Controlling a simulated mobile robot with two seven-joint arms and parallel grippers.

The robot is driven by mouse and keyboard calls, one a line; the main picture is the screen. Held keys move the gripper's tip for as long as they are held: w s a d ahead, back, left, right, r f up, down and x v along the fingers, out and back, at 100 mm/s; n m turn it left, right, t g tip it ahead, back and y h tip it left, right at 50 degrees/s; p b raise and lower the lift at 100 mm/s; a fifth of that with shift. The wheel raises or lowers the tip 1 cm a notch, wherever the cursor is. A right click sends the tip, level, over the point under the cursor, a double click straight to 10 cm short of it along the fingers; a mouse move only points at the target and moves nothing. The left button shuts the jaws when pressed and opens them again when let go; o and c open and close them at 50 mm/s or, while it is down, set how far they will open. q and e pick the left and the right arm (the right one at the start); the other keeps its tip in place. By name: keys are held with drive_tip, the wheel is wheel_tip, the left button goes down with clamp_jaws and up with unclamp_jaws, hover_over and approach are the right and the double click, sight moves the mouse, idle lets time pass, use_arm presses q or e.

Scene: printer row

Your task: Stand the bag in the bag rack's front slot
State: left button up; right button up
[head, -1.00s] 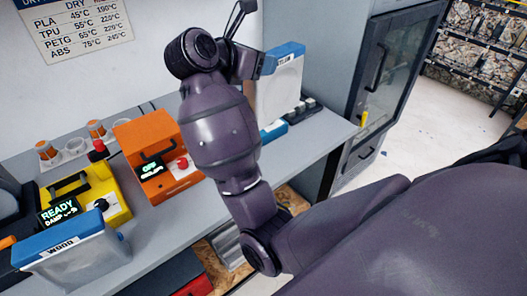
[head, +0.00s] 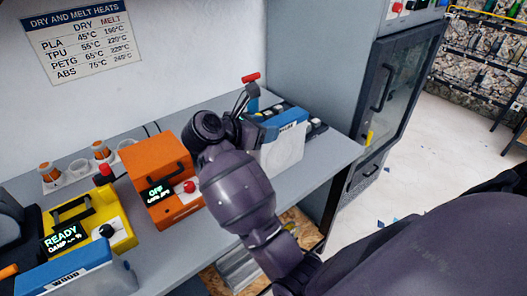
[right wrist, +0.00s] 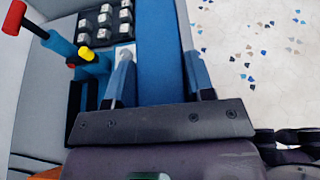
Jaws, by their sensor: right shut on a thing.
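My right gripper (head: 251,126) is shut on the blue top of a clear, pale bag (head: 283,149) over the right end of the bench. A printed label on the blue strip is too blurred to read. In the right wrist view the two fingers (right wrist: 160,72) straddle the bag's blue top (right wrist: 158,40). The bag looks close to upright. The bag rack is not clearly seen; the bag and my arm cover that part of the bench, so I cannot tell whether the bag is in a slot. My left gripper is not in view.
A black tray of grey blocks (right wrist: 103,20) and a red-handled tool (head: 251,78) stand beside the bag. An orange dryer (head: 160,165), a yellow dryer (head: 90,222) and a WOOD bag (head: 75,270) stand to the left. A grey cabinet (head: 315,55) stands at right.

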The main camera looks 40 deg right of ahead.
sight(263, 153)
drive_tip(key=shift+f, duration=3.7)
drive_tip(key=shift+f, duration=0.2)
drive_tip(key=o, duration=0.9)
